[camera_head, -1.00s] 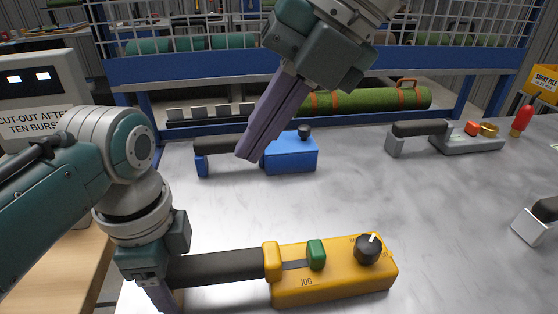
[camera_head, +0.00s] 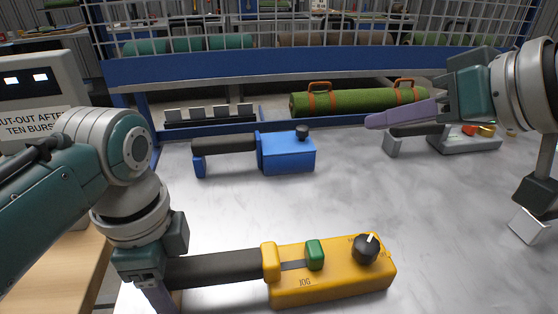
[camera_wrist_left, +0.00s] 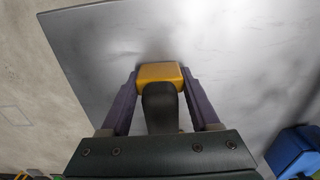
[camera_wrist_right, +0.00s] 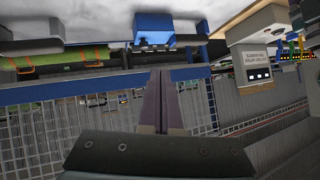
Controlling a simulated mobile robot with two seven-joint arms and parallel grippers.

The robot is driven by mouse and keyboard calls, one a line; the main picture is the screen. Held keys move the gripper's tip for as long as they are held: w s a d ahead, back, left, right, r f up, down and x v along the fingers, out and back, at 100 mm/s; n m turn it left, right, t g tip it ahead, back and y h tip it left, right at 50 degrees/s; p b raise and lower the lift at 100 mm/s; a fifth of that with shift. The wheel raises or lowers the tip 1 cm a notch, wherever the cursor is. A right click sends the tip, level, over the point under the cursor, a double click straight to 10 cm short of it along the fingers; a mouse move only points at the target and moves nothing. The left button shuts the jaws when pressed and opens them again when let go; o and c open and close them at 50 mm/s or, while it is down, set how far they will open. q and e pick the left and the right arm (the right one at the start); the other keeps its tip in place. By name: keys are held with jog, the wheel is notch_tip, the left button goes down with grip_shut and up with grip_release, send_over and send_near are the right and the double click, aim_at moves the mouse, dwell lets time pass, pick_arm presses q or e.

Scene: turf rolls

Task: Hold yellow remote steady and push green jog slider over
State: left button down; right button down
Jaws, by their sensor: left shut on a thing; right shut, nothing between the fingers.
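The yellow remote (camera_head: 335,283) lies on the grey table at the front, its black handle (camera_head: 215,268) pointing left and a black knob (camera_head: 366,248) at its right. The green jog slider (camera_head: 315,254) stands on its top, with dark slot showing on the slider's left side. My left gripper (camera_head: 165,296) is shut on the black handle near its left end; its fingers straddle the handle in the left wrist view (camera_wrist_left: 163,105). My right gripper (camera_head: 370,122) is shut and empty, above the table's back right, well away from the slider.
A blue remote (camera_head: 288,153) lies behind the yellow one. A grey remote (camera_head: 465,141) lies at the back right, partly behind my right gripper. A green turf roll (camera_head: 355,101) rests behind the table. The table's middle is clear.

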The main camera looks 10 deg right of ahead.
aim_at(312, 251)
jog(key=s+a+f+g+y, duration=0.1)
jog(key=s+f+g, duration=0.4)
jog(key=s, duration=0.5)
jog(key=shift+s+g, duration=0.2)
jog(key=shift+g, duration=0.1)
jog(key=shift+a, duration=0.1)
jog(key=x, duration=1)
jog(key=shift+r, duration=0.1)
jog(key=shift+a, duration=1.6)
pick_arm(q)
jog(key=shift+d, duration=0.2)
pick_arm(e)
jog(key=shift+a, duration=0.15)
